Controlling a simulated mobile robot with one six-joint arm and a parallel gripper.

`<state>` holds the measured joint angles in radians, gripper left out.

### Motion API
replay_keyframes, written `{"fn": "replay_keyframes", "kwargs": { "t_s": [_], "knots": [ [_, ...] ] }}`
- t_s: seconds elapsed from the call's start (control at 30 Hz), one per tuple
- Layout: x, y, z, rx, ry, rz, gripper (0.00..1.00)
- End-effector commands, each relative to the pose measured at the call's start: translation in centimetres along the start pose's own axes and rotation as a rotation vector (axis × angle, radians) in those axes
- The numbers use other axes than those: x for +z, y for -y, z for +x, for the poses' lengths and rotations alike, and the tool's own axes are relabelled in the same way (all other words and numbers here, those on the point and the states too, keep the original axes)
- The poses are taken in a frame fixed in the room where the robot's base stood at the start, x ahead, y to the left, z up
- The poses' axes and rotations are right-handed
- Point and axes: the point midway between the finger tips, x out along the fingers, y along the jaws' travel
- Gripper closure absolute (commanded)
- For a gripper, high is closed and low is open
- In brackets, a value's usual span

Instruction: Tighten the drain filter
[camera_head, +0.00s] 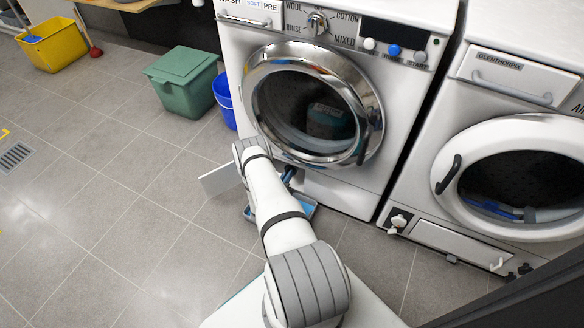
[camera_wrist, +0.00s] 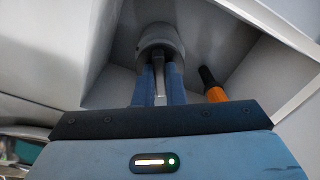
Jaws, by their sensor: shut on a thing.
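The drain filter (camera_wrist: 160,38) is a grey round cap with a raised grip, seen in the wrist view inside a pale recess low in the front of the left washing machine (camera_head: 232,62). My gripper (camera_wrist: 160,82) has its two blue fingers closed on either side of the filter's grip, pointing straight into the recess. In the head view my arm hides the filter and most of the gripper. An orange stub with a black end (camera_wrist: 212,86) sits in the recess right of the filter, apart from the fingers.
A white open flap (camera_head: 221,178) stands out left of my arm. A shallow blue tray (camera_head: 308,208) lies on the floor below the recess. A blue bucket (camera_head: 225,100), green bin (camera_head: 184,85) and yellow bucket (camera_head: 55,45) stand left. A second machine (camera_head: 510,75) stands right.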

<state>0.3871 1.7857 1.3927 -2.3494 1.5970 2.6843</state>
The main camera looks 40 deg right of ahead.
Motion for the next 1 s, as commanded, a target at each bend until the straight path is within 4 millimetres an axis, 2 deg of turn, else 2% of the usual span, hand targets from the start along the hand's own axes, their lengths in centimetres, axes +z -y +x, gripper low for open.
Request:
{"fn": "replay_keyframes", "kwargs": {
  "t_s": [0.13, 0.17, 0.47, 0.77, 1.0],
  "knots": [
    [0.1, 0.0, -0.1, -0.001, 0.000, -0.003, 1.00],
    [0.1, 0.0, -0.1, -0.001, 0.000, -0.003, 0.88],
    [0.0, 0.0, 0.0, -0.001, 0.000, -0.004, 0.64],
    [0.0, 0.0, -0.3, 0.000, 0.001, -0.005, 0.64],
    [-0.3, 0.3, -3.0, 0.003, 0.003, -0.005, 0.64]
  ]
}}
